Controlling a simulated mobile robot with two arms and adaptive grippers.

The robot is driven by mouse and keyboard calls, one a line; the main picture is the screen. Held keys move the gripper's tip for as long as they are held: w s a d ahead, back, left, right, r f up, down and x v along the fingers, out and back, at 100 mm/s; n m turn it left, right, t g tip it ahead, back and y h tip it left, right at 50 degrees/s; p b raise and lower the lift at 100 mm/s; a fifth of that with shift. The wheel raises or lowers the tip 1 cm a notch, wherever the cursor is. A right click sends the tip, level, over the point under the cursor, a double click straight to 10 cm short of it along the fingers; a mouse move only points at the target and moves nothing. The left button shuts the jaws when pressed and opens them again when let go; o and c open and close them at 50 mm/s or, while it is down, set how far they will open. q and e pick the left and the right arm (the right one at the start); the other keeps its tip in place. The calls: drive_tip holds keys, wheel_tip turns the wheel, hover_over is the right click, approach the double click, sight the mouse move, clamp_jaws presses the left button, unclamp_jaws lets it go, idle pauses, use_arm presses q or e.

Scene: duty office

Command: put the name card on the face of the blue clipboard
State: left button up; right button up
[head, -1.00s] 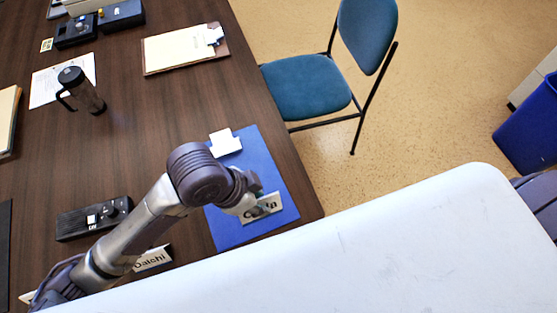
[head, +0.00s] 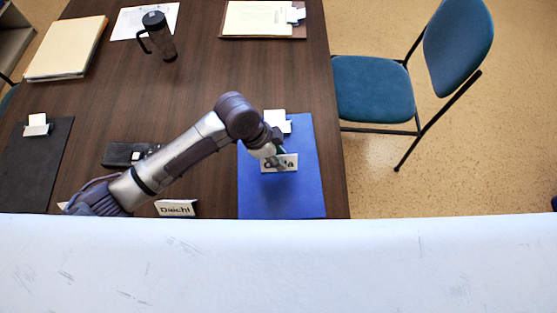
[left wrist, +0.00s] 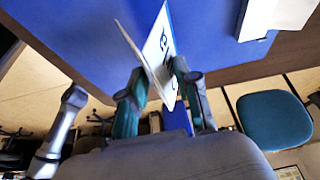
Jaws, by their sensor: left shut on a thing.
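The blue clipboard (head: 282,198) lies on the dark wooden table, with its light clip (head: 275,120) at the far end. My left gripper (head: 275,160) is shut on the white name card (head: 288,163), over the clipboard's face. The card's dark lettering is partly hidden by the fingers. In the left wrist view the card (left wrist: 158,55) stands between the two fingers (left wrist: 158,88), with the blue clipboard (left wrist: 75,35) behind it. I cannot tell whether the card touches the clipboard. My right gripper is not in view.
A name card reading Daichi (head: 176,208) and a black device (head: 122,154) lie left of the clipboard. A black clipboard (head: 40,170), folder (head: 68,48), mug (head: 158,38) and brown clipboard (head: 262,20) are farther off. A blue chair (head: 374,90) stands right of the table.

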use_arm(q)
wheel_tip(320, 180, down, 3)
drive_tip(key=shift+f, duration=0.1)
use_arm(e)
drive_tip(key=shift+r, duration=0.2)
use_arm(q)
drive_tip(key=shift+f, duration=0.15)
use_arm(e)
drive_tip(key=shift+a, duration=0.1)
use_arm(q)
drive_tip(key=o, duration=0.8)
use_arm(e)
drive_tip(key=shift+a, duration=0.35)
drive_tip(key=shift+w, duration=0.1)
use_arm(q)
drive_tip(key=v, duration=1.2)
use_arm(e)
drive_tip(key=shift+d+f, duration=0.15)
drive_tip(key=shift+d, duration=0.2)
use_arm(q)
drive_tip(key=shift+d, duration=0.1)
